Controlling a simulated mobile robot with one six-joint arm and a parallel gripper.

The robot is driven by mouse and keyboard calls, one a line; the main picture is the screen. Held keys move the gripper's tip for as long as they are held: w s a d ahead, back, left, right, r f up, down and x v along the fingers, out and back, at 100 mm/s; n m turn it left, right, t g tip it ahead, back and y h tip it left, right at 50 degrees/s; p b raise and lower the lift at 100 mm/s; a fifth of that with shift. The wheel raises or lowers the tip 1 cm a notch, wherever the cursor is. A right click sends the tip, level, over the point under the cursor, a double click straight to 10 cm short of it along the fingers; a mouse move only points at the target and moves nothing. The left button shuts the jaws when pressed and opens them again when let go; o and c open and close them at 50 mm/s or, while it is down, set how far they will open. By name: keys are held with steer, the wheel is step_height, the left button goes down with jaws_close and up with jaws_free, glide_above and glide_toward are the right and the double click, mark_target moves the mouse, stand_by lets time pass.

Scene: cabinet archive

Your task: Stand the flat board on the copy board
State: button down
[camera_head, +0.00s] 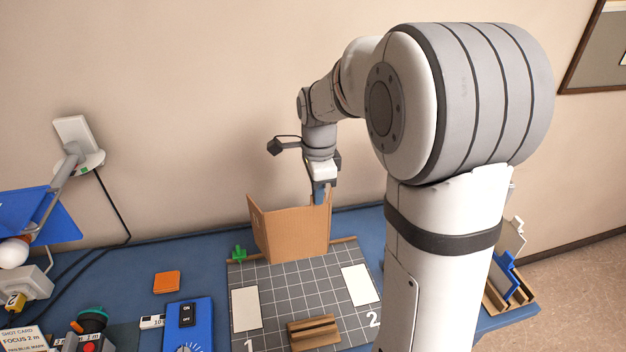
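A tan board (298,233) stands upright at the back of the dark grey gridded copy board (300,286). It shows a vertical fold, with a narrower panel angled at its left. Its lower edge is at the copy board's far edge, by a wooden strip; I cannot tell whether it touches.
On the copy board lie two white cards (246,308) and a slotted wooden block (314,331). A green piece (239,253) is at its back left corner. A blue switch box (188,322), an orange square (166,282) and a lamp (40,215) are left. A wooden rack (508,290) is right.

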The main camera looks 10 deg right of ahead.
mark_target(317, 216)
stand_by(0.3)
steer(key=shift+f+b, duration=2.85)
steer(key=shift+f, duration=0.95)
steer(key=c, duration=1.6)
jaws_free()
steer(key=shift+s, duration=0.1)
steer(key=shift+o, duration=0.2)
steer(key=shift+r+p, duration=2.55)
steer(key=shift+r, duration=1)
